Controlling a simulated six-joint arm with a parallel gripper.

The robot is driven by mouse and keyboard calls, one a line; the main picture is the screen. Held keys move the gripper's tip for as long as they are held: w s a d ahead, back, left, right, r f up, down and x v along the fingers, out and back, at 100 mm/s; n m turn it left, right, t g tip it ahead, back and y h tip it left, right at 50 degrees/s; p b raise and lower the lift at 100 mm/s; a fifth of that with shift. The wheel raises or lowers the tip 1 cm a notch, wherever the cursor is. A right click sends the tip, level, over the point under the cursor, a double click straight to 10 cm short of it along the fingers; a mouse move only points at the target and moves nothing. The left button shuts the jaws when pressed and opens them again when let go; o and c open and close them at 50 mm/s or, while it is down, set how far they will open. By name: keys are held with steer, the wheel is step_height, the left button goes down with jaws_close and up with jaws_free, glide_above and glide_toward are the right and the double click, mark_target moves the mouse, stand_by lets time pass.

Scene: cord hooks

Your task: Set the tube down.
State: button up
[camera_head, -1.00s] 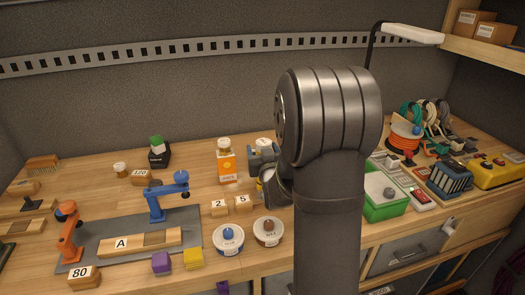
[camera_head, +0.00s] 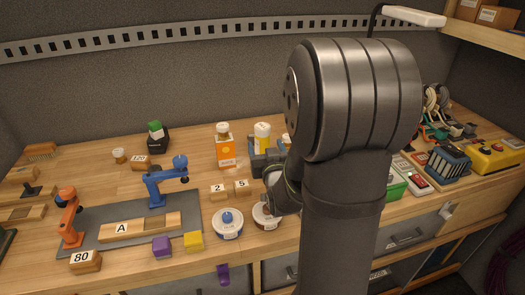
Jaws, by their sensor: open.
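My gripper (camera_head: 275,180) shows only in part at the left edge of my big arm link, just above the bench near the round tins. Its jaws are open, and the arm hides most of it. No tube can be made out for certain. A yellow and white cylinder (camera_head: 262,135) stands upright behind my gripper, at a dark grey block (camera_head: 262,161); I cannot tell whether it is the tube. Nothing can be seen held in the jaws.
A blue-knobbed tin (camera_head: 228,226) and a brown-knobbed tin (camera_head: 265,215) sit at the bench front. An orange bottle (camera_head: 225,148) stands behind number blocks (camera_head: 229,189). Small blue (camera_head: 165,181) and orange (camera_head: 69,216) arm models stand left. A green bin (camera_head: 396,187) is partly hidden right.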

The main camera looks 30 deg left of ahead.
steer(key=r, duration=0.6)
steer(key=shift+a+r, duration=0.1)
steer(key=shift+a, duration=0.2)
steer(key=s+a+r+m+t+h, duration=0.1)
steer(key=a+r+m+t+h, duration=0.4)
steer(key=a+m+t+h, duration=0.1)
steer(key=s+f+m+g+h, duration=0.2)
steer(key=s+f+m+h, duration=0.35)
steer(key=s+h, duration=0.45)
glide_toward(258, 139)
steer(key=shift+n, duration=0.25)
steer(key=x, duration=0.9)
steer(key=shift+a+x, duration=0.1)
steer(key=shift+x, duration=1.25)
steer(key=shift+a+x, duration=0.15)
steer(key=shift+x, duration=1.15)
steer(key=shift+r, duration=0.25)
